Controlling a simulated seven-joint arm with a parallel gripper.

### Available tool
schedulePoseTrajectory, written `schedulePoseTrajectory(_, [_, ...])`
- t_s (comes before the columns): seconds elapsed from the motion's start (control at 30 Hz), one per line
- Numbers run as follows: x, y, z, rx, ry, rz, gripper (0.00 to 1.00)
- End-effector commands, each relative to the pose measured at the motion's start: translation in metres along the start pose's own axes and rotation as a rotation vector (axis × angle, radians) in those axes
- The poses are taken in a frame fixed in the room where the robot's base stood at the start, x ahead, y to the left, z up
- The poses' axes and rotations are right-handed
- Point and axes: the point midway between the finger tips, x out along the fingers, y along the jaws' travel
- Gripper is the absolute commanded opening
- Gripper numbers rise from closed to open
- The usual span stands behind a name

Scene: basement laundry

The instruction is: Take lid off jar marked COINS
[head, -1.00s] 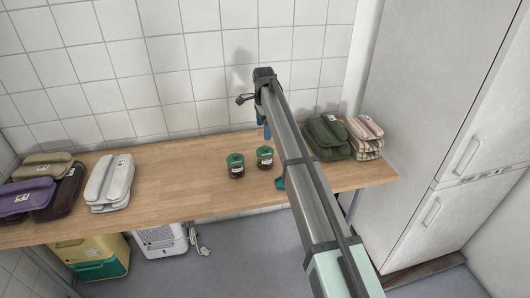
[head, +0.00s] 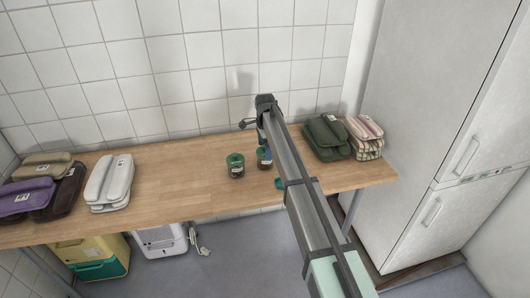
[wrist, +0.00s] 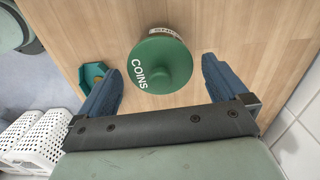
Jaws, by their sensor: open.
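The COINS jar has a round green lid (wrist: 160,64) with a knob and white lettering, seen from above in the wrist view. A white label shows at its far side. My gripper (wrist: 160,66) is open, its blue fingers either side of the near part of the lid; I cannot tell whether they touch it. In the head view the right-hand jar (head: 265,164) stands upright beneath my gripper (head: 263,146), partly hidden by it. Another green-lidded jar (head: 236,166) stands just to its left, lid on.
A teal tray (wrist: 92,76), mostly hidden by my arm in the head view, lies near the wooden table's (head: 180,180) front edge. Folded green fabric (head: 325,138) lies to the right, a white case (head: 110,183) to the left. The tiled wall rises behind.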

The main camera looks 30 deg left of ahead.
Motion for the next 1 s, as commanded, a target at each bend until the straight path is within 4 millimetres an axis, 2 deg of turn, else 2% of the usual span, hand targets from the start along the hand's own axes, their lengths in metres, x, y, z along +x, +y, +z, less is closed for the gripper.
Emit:
schedulePoseTrajectory(0.13, [-0.0002, -0.0002, 0.0001, 0.0, 0.0, 0.0, 1.0])
schedulePoseTrajectory(0.67, [-0.0004, 0.0, 0.0001, 0.0, 0.0, 0.0, 0.49])
schedulePoseTrajectory(1.0, [-0.0071, -0.0003, 0.0001, 0.0, 0.0, -0.001, 0.49])
